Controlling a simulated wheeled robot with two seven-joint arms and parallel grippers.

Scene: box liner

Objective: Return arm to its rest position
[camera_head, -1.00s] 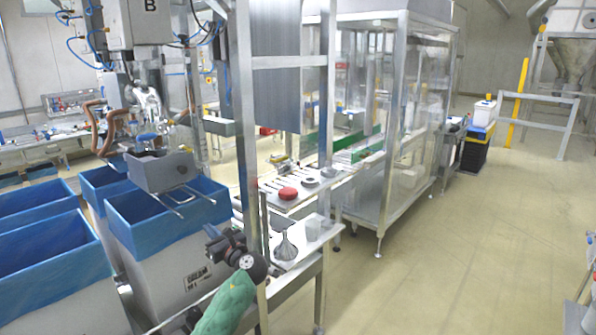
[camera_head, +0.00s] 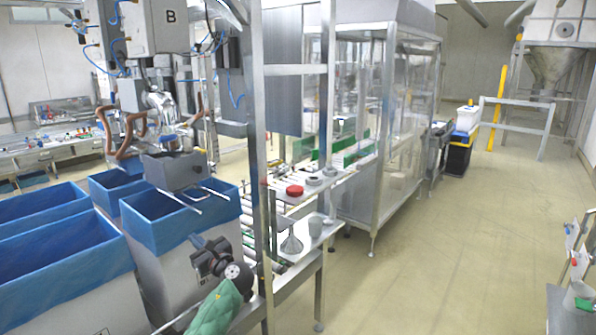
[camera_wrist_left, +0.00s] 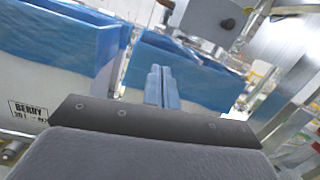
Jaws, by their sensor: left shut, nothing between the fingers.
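My left arm, with a green sleeve (camera_head: 222,308), comes in at the bottom of the head view. Its dark left gripper (camera_head: 197,241) stands in front of the blue-lined bin (camera_head: 172,230), and the wrist covers part of the bin's front. In the left wrist view the two blue-grey fingers (camera_wrist_left: 161,86) are pressed together with nothing between them. Behind them are blue-lined bins, one with a BERRY label (camera_wrist_left: 29,111). My right gripper is in neither view.
More blue-lined bins (camera_head: 60,248) stand at the left.

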